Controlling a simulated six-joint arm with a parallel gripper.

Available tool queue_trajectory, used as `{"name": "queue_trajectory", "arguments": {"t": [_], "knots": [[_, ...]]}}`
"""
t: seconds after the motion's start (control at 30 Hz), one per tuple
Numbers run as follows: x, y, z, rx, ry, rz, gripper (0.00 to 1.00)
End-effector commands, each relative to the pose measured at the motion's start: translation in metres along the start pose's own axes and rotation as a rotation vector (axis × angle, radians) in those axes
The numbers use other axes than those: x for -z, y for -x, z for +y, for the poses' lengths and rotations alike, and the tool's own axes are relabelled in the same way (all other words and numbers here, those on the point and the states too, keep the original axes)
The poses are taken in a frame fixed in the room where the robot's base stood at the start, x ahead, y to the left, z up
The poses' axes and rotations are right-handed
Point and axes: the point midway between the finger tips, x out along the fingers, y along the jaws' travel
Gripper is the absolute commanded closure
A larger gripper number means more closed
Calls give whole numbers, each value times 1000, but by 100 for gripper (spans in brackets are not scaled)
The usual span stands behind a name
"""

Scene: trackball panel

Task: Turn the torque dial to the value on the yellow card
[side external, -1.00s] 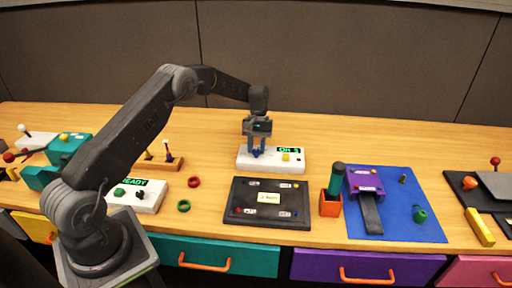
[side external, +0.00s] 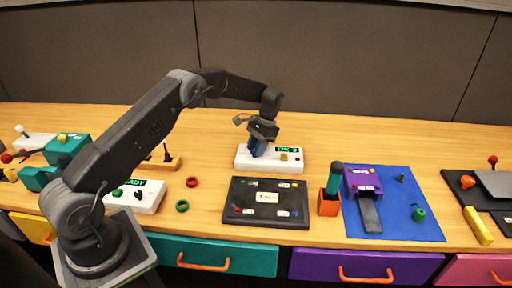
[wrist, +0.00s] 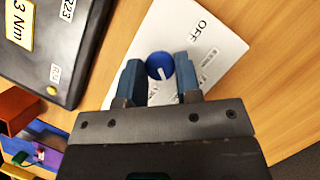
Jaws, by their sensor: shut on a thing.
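The torque dial is a round blue knob (wrist: 159,66) with a white pointer line, on a white box (side external: 270,166). In the wrist view the knob sits between the two blue-grey fingers of my gripper (wrist: 157,72). In the side view my gripper (side external: 257,150) reaches down to the left end of the box, shut on the dial, and its body is turned and leaning. The yellow card (wrist: 20,24) reads 3 Nm; it also shows on the dark panel in the side view (side external: 267,197). The green display (side external: 287,150) is lit, but its text is too small to read surely.
The dark panel (side external: 234,216) lies in front of the white box. An orange holder (side external: 328,203) with a teal-handled thing and a blue mat (side external: 405,225) are to its right. Green and red rings (side external: 182,206) lie to the left. The table behind the box is clear.

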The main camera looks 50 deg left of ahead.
Motion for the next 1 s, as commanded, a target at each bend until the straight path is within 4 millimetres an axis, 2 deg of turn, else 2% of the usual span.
{"name": "queue_trajectory", "arguments": {"t": [0.2, 0.7, 0.73, 0.97, 1.0], "knots": [[0, 1, 0, 23, -54, -1, 92], [0, 1, 0, 29, -66, 0, 92], [0, 1, 0, 28, -66, 0, 66], [0, 0, 0, 28, -66, 1, 44], [0, 0, 0, 28, -66, 1, 43]]}}
